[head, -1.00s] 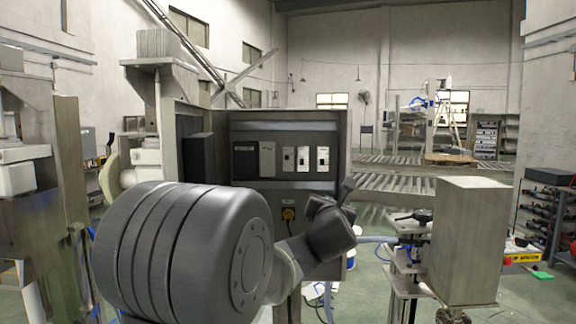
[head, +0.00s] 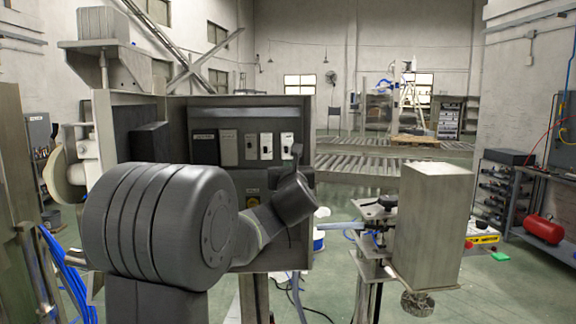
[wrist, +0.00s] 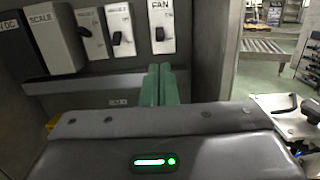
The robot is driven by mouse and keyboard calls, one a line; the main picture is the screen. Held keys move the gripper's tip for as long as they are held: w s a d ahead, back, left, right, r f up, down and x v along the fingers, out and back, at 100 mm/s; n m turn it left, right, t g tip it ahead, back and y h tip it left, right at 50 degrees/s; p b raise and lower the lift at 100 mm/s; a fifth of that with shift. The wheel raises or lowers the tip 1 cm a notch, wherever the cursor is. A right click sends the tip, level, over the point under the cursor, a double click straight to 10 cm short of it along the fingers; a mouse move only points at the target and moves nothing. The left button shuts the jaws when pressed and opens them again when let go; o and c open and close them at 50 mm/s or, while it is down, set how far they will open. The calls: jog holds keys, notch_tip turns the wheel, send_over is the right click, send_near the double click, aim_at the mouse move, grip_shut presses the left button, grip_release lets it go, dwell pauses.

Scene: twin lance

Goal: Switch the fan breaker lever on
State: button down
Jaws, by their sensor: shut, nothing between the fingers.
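The fan breaker (wrist: 161,18) is a white plate labelled FAN, the rightmost in the row. Its small black lever (wrist: 159,34) sits around the middle of the plate; I cannot tell its on or off position. In the head view the fan breaker (head: 287,141) is the rightmost white plate in the open grey cabinet. My gripper (wrist: 160,68) has two green fingers pressed together with nothing between them. In the wrist view the fingertips appear just below the fan breaker, apart from the lever as far as I can see.
Two similar white breakers (wrist: 120,30) and a grey SCALE block (wrist: 52,38) stand left of the fan breaker. The cabinet's right side wall (wrist: 212,50) is close to my gripper. A metal box on a stand (head: 432,225) is to the right.

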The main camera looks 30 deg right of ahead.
aim_at(285, 155)
jog(key=p+x, duration=0.2)
jog(key=x, duration=0.5)
jog(key=shift+w+p, duration=0.1)
jog(key=shift+p, duration=0.2)
